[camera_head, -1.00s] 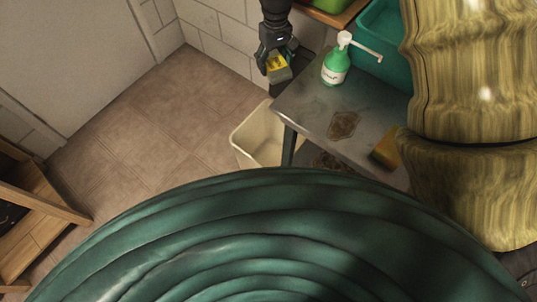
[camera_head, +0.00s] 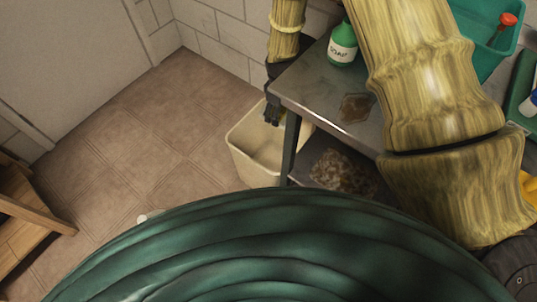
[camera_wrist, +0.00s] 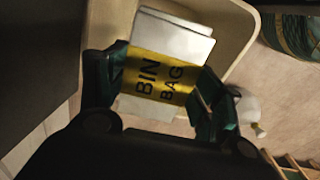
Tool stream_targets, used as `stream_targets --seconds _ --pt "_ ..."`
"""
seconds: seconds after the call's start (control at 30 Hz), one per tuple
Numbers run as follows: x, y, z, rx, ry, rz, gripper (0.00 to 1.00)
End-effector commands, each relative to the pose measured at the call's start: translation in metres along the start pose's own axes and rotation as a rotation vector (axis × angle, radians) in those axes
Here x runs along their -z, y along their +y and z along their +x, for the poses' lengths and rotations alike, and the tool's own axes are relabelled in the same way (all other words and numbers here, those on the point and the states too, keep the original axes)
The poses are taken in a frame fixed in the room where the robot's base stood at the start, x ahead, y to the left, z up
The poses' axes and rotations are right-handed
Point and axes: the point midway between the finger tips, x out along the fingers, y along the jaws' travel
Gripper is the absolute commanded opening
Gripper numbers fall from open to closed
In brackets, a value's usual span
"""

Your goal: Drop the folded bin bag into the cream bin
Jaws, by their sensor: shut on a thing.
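The folded bin bag (camera_wrist: 160,78) is a pale grey flat pack with a yellow band reading BIN BAG. My gripper (camera_wrist: 163,84) is shut on it, one dark green finger on each side of the band. In the head view my gripper (camera_head: 273,111) points down beside the table's edge, over the cream bin (camera_head: 240,158); the bag is mostly hidden there. In the wrist view the bin's rim (camera_wrist: 243,14) and inner wall show behind and around the bag. I cannot tell how far the bag is below the rim.
A metal table (camera_head: 310,88) with a lower shelf stands right beside the bin, its leg (camera_head: 290,145) close to the bin's side. A green soap bottle (camera_head: 342,46) stands on it, with a teal tub (camera_head: 488,50) farther right.

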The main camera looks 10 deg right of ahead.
Motion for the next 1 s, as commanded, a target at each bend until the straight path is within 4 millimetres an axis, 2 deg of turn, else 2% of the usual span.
stream_targets --seconds 0.5,0.9,0.93,1.0 --pt "0.000 0.000 0.051 0.000 -0.001 0.002 0.50" --pt "0.000 0.000 0.054 0.000 0.000 0.001 0.50" --pt "0.000 0.000 0.054 0.000 0.000 0.001 0.70" --pt "0.000 0.000 0.054 0.000 0.000 0.001 0.83"
